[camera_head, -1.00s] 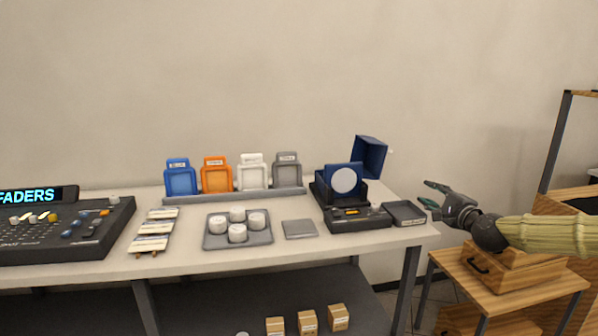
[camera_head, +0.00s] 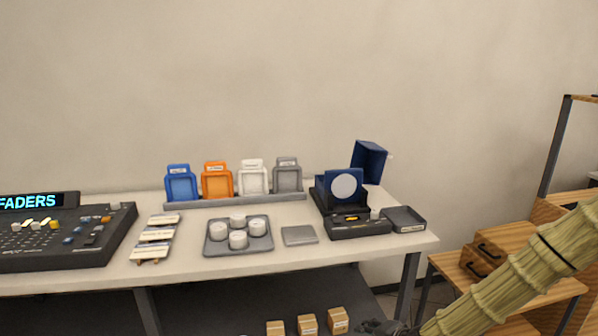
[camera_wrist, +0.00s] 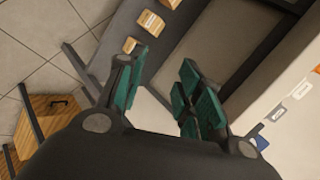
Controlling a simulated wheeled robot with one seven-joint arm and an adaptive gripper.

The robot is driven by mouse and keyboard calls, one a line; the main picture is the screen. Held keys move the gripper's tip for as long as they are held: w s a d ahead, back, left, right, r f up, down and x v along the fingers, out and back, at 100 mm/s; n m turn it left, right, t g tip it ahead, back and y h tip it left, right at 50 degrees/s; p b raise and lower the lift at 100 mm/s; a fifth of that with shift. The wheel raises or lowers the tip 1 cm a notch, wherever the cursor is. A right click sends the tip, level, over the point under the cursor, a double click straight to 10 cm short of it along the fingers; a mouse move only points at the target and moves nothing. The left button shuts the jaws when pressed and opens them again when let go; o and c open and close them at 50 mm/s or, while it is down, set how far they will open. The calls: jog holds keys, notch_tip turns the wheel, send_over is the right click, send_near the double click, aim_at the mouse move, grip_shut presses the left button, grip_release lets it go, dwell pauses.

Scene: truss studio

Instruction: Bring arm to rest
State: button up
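My gripper (camera_wrist: 158,98) shows in the wrist view with its two green-padded fingers apart and nothing between them. In the head view my arm, in a pale yellow sleeve, slants down from the right edge. Its dark end is low at the bottom, right of the lower shelf's small boxes, and my fingers are largely out of sight there. The white table (camera_head: 285,262) stands left of and above my gripper.
On the table are a fader console (camera_head: 60,240), a tray of white knobs (camera_head: 238,248), coloured holders and a black device (camera_head: 358,228) with a blue lid. Small boxes (camera_head: 307,324) lie on the lower shelf. A wooden side table (camera_head: 535,308) with drawers stands right.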

jog(key=s+a+f+n+g+h+p, duration=0.1)
jog(key=s+f+n+g, duration=0.1)
jog(key=s+f, duration=0.6)
jog(key=s+a+f+n+g+h+p, duration=0.1)
jog(key=s+f+n+g, duration=0.25)
jog(key=s, duration=0.85)
jog(key=s+d+f+n+g+h, duration=0.1)
jog(key=s+d+f+n, duration=0.1)
jog(key=s, duration=0.8)
jog(key=s+d+f+n+g+h+p, duration=0.1)
jog(key=s+d+n+g, duration=0.1)
jog(key=s, duration=0.9)
jog(key=shift+d+f+n+h, duration=0.3)
jog(key=shift+d+f+n, duration=0.1)
jog(key=shift+d, duration=0.15)
jog(key=shift+s+g, duration=0.15)
jog(key=shift+g, duration=0.1)
